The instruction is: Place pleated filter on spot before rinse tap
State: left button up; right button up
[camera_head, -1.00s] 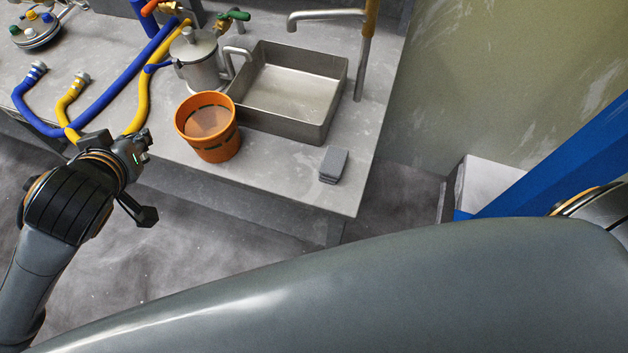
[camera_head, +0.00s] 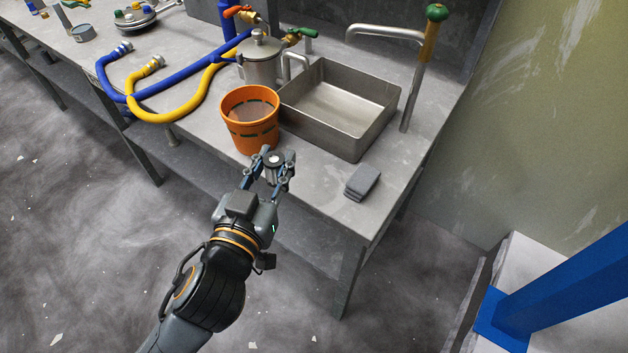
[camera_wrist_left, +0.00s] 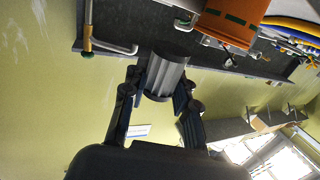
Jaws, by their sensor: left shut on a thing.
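My left gripper (camera_head: 274,168) is shut on the pleated filter (camera_head: 273,160), a short grey cylinder with a dark hole in its top end. It holds the filter just off the bench's front edge, in front of the orange pail (camera_head: 250,118). In the left wrist view, the filter (camera_wrist_left: 163,76) shows its grey ribbed side between the fingers. I cannot make out a marked spot. My right gripper is not in view.
A grey sponge-like block (camera_head: 362,182) lies near the front right of the bench (camera_head: 330,195). A metal pot (camera_head: 261,62) stands behind the pail. Blue and yellow hoses (camera_head: 180,115) lie to the left. A blue post (camera_head: 570,285) rises at right.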

pick_arm(q)
jog(key=shift+t+h, duration=0.3)
jog(key=w+d+f+b, duration=0.2)
jog(key=w, duration=0.1)
jog(key=w+d+f+b, duration=0.2)
jog(key=w+f, duration=0.1)
jog(key=w, duration=0.1)
jog(key=w+d+f+b, duration=0.2)
jog(key=w+f, duration=0.1)
jog(key=shift+w+f, duration=0.15)
jog(key=shift+w, duration=0.2)
jog(key=shift+w+f, duration=0.15)
jog(key=shift+f, duration=0.05)
jog(key=f, duration=0.3)
jog(key=shift+w+d+f, duration=0.1)
jog(key=shift+w+f, duration=0.1)
jog(key=shift+f, duration=0.1)
